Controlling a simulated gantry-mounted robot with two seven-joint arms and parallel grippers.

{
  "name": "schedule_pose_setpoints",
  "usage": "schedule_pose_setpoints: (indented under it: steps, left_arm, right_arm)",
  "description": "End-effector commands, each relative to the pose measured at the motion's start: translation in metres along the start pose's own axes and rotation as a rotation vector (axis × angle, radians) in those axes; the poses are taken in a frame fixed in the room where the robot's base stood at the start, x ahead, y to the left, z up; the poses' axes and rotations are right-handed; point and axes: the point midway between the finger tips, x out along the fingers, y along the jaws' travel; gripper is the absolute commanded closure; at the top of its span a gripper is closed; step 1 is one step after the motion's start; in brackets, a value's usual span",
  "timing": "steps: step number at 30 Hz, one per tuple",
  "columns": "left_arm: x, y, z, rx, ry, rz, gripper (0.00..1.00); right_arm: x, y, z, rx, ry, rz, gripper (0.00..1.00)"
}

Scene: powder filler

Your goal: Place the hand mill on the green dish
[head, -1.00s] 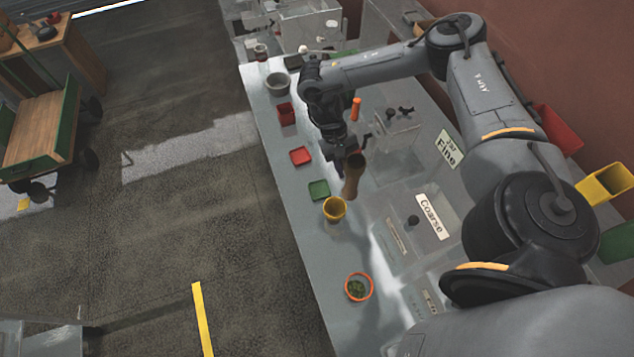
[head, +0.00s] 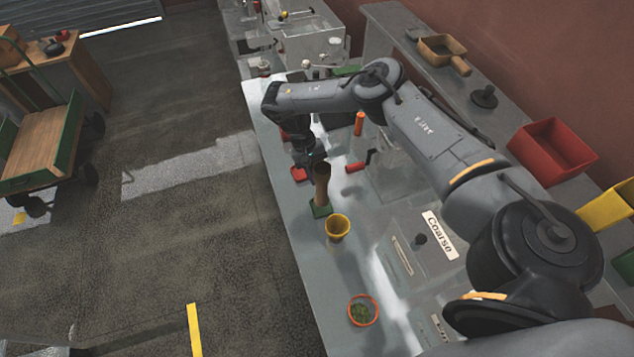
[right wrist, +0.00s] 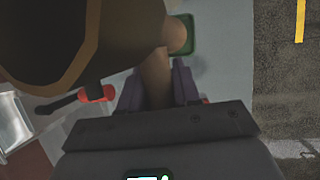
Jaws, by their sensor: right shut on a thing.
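The green dish (right wrist: 188,34) shows beside the mill's lower end. My left gripper is out of view.
A red-handled crank (head: 357,166) is close to the right.

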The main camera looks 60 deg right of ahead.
Motion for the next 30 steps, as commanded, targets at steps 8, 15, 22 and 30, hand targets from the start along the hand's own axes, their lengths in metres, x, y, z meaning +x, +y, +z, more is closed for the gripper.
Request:
schedule_pose_setpoints:
  steps: [8, 15, 22, 30]
  left_arm:
    - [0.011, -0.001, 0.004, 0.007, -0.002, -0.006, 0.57]
    - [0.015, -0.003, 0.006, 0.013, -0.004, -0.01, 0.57]
    - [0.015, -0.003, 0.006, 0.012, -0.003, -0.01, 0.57]
    - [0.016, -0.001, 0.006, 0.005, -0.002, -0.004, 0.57]
  right_arm:
    - [0.024, -0.005, -0.009, 0.003, -0.003, 0.0, 1.0]
    - [0.036, -0.008, -0.015, 0.002, -0.001, -0.001, 1.0]
    - [0.036, -0.008, -0.015, 0.002, -0.001, -0.001, 1.0]
    - [0.039, -0.008, -0.016, 0.002, -0.001, 0.0, 0.44]
